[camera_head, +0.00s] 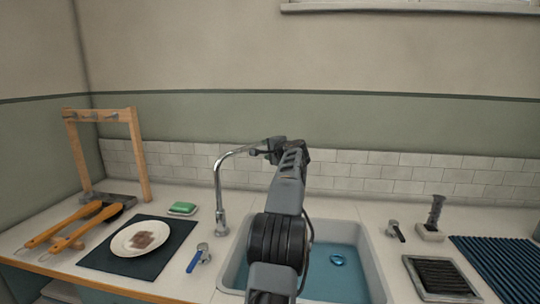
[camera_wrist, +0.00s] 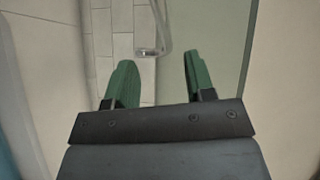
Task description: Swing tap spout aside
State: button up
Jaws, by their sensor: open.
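The chrome tap spout (camera_head: 226,165) rises from the counter at the left back of the sink and curves over to the right. Its far end is hidden behind my gripper (camera_head: 262,150) in the head view. In the wrist view, a curved piece of the chrome spout (camera_wrist: 155,50) shows beyond and between the green fingertips. My gripper (camera_wrist: 157,75) is open, with its fingers apart and nothing held between them. The spout seems just past the fingertips; I cannot tell whether they touch it.
The sink (camera_head: 376,270) holds blue water. A plate (camera_head: 140,238) lies on a dark mat (camera_head: 177,232), with a green sponge (camera_head: 183,208) behind. A wooden rack (camera_head: 140,160) stands at left; a ribbed blue mat (camera_head: 505,265) lies at right.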

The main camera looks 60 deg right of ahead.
jog(key=shift+s+a, duration=0.25)
jog(key=shift+s, duration=0.05)
